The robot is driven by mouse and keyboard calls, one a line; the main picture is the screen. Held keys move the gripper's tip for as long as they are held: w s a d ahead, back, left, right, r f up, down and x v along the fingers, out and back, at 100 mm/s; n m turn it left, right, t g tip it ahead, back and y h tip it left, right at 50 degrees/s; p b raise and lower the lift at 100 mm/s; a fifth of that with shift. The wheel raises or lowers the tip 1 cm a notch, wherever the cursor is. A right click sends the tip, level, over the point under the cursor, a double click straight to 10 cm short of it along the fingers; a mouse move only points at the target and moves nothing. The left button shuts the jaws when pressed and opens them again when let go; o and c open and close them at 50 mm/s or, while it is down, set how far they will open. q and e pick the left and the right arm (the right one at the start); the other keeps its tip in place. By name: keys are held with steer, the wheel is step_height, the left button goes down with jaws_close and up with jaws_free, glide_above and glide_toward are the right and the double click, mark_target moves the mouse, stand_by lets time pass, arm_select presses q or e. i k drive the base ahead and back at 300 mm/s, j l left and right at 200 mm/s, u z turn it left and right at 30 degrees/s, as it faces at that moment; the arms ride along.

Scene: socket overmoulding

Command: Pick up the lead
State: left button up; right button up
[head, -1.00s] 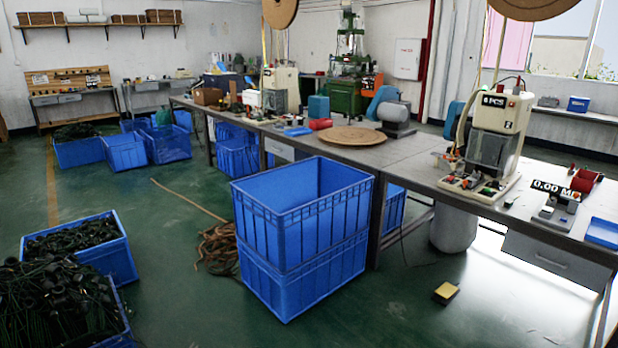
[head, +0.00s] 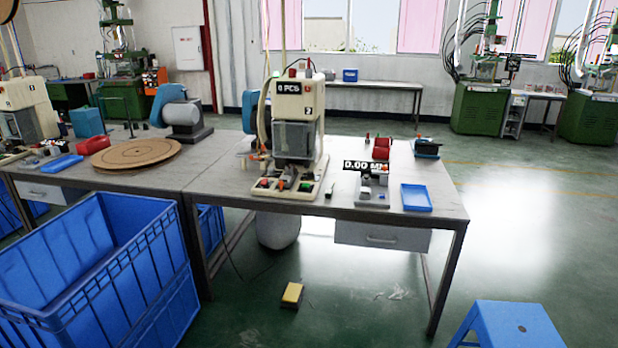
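I cannot make out a lead for certain in the head view. A cream bench machine (head: 298,125) with a "PCS" counter stands on the workbench (head: 225,170), with small coloured parts at its base. To its right is a small grey device (head: 373,192) with a "0.00" readout. A shallow blue tray (head: 416,198) lies near the bench's right end and looks empty. Neither of my grippers shows.
A large blue crate (head: 100,270) stands at the lower left, its visible inside empty. A blue stool (head: 512,326) is at the lower right. Open floor extends right of the bench.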

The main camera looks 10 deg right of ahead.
mark_target(328, 194)
steer(key=i+l+u, duration=0.1)
steer(key=i, duration=0.35)
steer(key=i+l+u, duration=0.1)
steer(key=i+l, duration=0.25)
steer(key=i, duration=0.1)
